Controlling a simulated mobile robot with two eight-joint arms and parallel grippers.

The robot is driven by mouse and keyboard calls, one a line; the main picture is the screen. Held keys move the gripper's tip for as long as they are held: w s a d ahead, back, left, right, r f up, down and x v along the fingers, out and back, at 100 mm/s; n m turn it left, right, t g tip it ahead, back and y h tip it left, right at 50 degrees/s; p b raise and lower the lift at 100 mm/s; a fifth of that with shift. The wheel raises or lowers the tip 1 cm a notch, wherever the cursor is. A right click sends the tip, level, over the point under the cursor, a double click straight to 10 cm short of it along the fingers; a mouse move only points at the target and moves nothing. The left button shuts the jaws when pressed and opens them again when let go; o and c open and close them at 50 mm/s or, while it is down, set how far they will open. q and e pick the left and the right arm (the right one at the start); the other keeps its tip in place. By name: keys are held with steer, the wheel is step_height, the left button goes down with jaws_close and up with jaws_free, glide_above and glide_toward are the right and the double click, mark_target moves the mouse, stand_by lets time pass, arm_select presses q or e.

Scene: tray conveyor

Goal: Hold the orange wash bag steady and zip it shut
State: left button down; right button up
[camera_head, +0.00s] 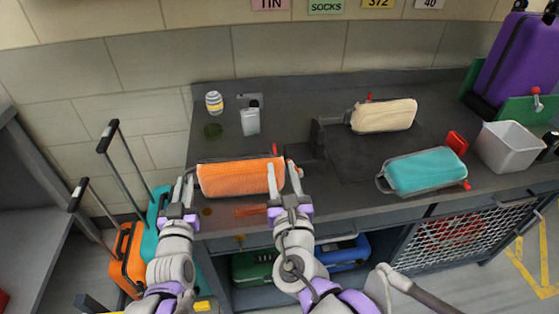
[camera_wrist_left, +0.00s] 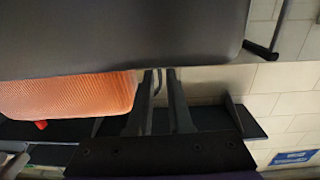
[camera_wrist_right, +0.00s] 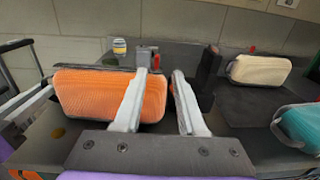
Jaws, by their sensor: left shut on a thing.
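The orange wash bag (camera_head: 240,177) lies lengthwise near the bench's front edge. It also shows in the left wrist view (camera_wrist_left: 70,97) and the right wrist view (camera_wrist_right: 100,95). A red zip pull (camera_head: 275,149) shows at its right end. My left gripper (camera_head: 185,182) is at the bag's left end, its fingers close together on a grey end loop; the exact contact is partly hidden. My right gripper (camera_head: 281,172) is at the right end with its fingers apart. In the right wrist view one finger overlaps the bag's right end and the other is right of it.
A cream bag (camera_head: 384,116) and a teal bag (camera_head: 426,170) lie to the right on the bench. A striped jar (camera_head: 214,103) and a grey bottle (camera_head: 250,121) stand behind the orange bag. A white bin (camera_head: 508,147) is at far right. Suitcases (camera_head: 128,252) stand at lower left.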

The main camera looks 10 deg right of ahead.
stand_by(0.4)
arm_select(q)
steer(key=c, duration=0.8)
jaws_free()
steer(key=shift+o, duration=0.2)
steer(key=shift+s, duration=0.15)
